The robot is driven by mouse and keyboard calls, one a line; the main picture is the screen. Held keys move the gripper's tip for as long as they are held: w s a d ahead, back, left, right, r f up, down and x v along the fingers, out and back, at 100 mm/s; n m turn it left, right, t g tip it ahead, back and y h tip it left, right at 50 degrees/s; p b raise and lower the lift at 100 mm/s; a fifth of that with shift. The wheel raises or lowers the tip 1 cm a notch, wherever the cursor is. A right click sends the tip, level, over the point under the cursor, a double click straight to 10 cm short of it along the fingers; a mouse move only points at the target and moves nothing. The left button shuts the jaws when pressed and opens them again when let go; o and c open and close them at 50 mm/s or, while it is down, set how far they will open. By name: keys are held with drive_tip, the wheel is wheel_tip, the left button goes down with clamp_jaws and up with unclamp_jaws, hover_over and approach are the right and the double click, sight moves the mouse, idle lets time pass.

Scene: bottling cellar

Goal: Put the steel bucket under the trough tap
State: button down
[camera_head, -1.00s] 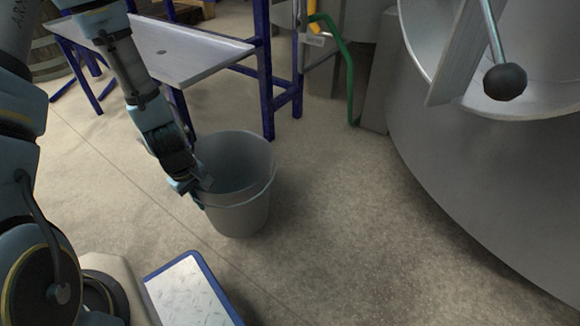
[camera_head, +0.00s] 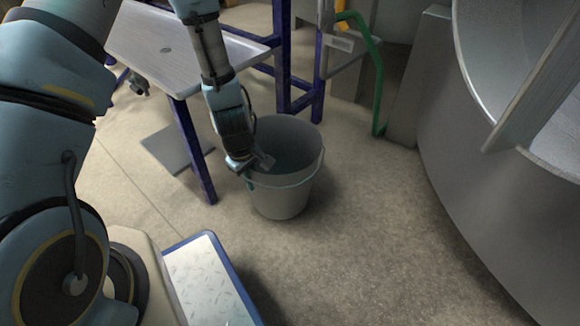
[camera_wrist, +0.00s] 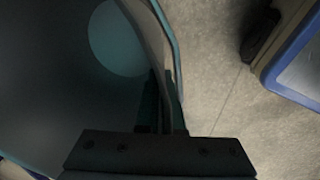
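The grey steel bucket (camera_head: 287,197) is upright at the centre of the head view and looks empty. I cannot tell whether its base touches the floor. My gripper (camera_head: 262,162) is at its near left rim. In the wrist view, the fingers (camera_wrist: 162,115) sit on either side of the bucket wall (camera_wrist: 150,30) and look shut on it; the tips are dark. The trough (camera_head: 150,38) is a shallow metal tray with a drain hole, left of the bucket. A small dark fitting, apparently the tap (camera_head: 138,84), hangs under its left part.
A flat grey plate (camera_head: 178,149) lies on the floor under the trough. A blue trough leg (camera_head: 196,150) stands between plate and bucket. A large steel vat (camera_head: 490,190) fills the right. A green hose (camera_head: 376,75) hangs behind. Floor in front of the bucket is clear.

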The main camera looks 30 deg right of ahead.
drive_tip(key=w+d+f+b, duration=0.3)
drive_tip(key=d+b, duration=0.2)
drive_tip(key=d, duration=0.7)
drive_tip(key=shift+w+d+f, duration=0.2)
drive_tip(key=shift+d, duration=0.2)
drive_tip(key=c, duration=1.4)
unclamp_jaws()
drive_tip(key=shift+f, duration=0.15)
drive_tip(key=shift+c, duration=0.2)
drive_tip(key=o, duration=0.4)
